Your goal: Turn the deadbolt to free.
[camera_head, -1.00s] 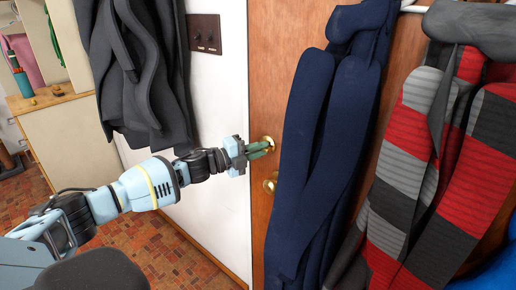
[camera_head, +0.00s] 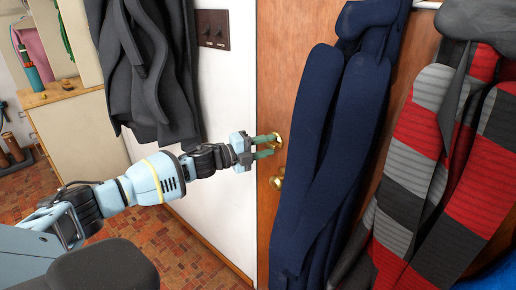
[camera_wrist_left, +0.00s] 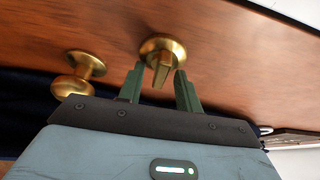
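The brass deadbolt (camera_head: 277,139) sits on the brown wooden door (camera_head: 292,60), near its left edge. In the left wrist view its round plate and thumb-turn (camera_wrist_left: 162,50) show clearly. My left gripper (camera_head: 269,147) is at the deadbolt with its two green fingers spread. In the left wrist view the fingertips (camera_wrist_left: 159,72) stand one on each side of the thumb-turn, with a visible gap on both sides. The gripper is open. In the head view the upper finger partly covers the deadbolt. My right gripper is not in view.
A brass knob (camera_head: 276,182) is below the deadbolt. A navy scarf (camera_head: 335,150) hangs close to the right of both, with a striped scarf (camera_head: 440,130) beyond. A dark coat (camera_head: 150,70) and a switch plate (camera_head: 212,29) are on the left wall.

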